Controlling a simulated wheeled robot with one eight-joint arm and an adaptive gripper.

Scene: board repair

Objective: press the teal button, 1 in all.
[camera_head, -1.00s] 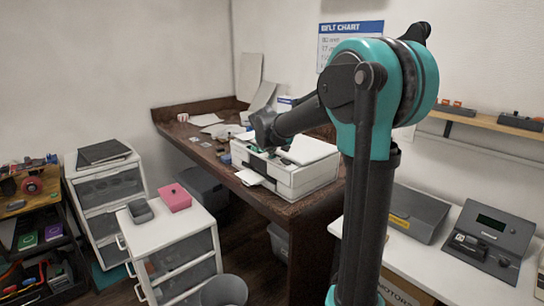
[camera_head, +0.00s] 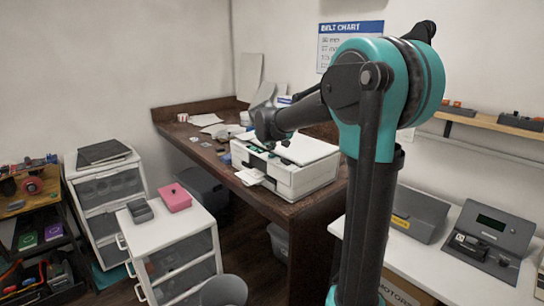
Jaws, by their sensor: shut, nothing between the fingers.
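A white printer (camera_head: 312,180) sits on the brown wooden desk. A small teal patch (camera_head: 254,148) shows on the dark strip along its upper left edge; it may be the teal button, but it is too small to be sure. My gripper (camera_head: 270,144) is at the end of my teal and dark grey arm. It is shut and empty, pointing down over the left part of the printer's top, beside the teal patch in the picture. I cannot tell whether its tips touch the printer. My gripper hides part of the printer's top.
The brown desk (camera_head: 222,166) also carries papers (camera_head: 207,119) and small items behind the printer. A white drawer unit with a pink box (camera_head: 175,197) stands to the left. At right, a white bench holds a grey device (camera_head: 485,243). A belt chart hangs behind.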

